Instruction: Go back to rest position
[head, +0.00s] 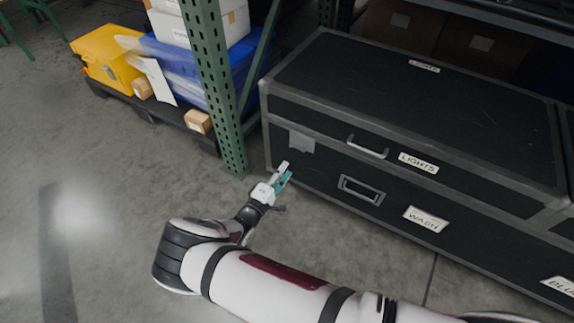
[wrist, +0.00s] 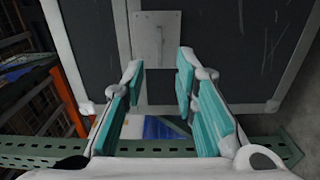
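My gripper (head: 282,176) is in front of the left end of a large black case (head: 325,157) with grey edging, low over the floor. In the wrist view my gripper (wrist: 160,65) has its two teal-padded fingers apart, with nothing between them. Beyond the fingertips is a dark panel (wrist: 90,45) with pale edging and a light metal plate (wrist: 158,38). I cannot tell whether the fingers touch it.
A green perforated post (head: 217,90) stands just left of my gripper. Behind it are a yellow bin (head: 107,58), a blue wrapped tote (head: 180,70) and small cardboard boxes (head: 198,121) on a dark pallet. Open concrete floor (head: 90,180) lies to the left.

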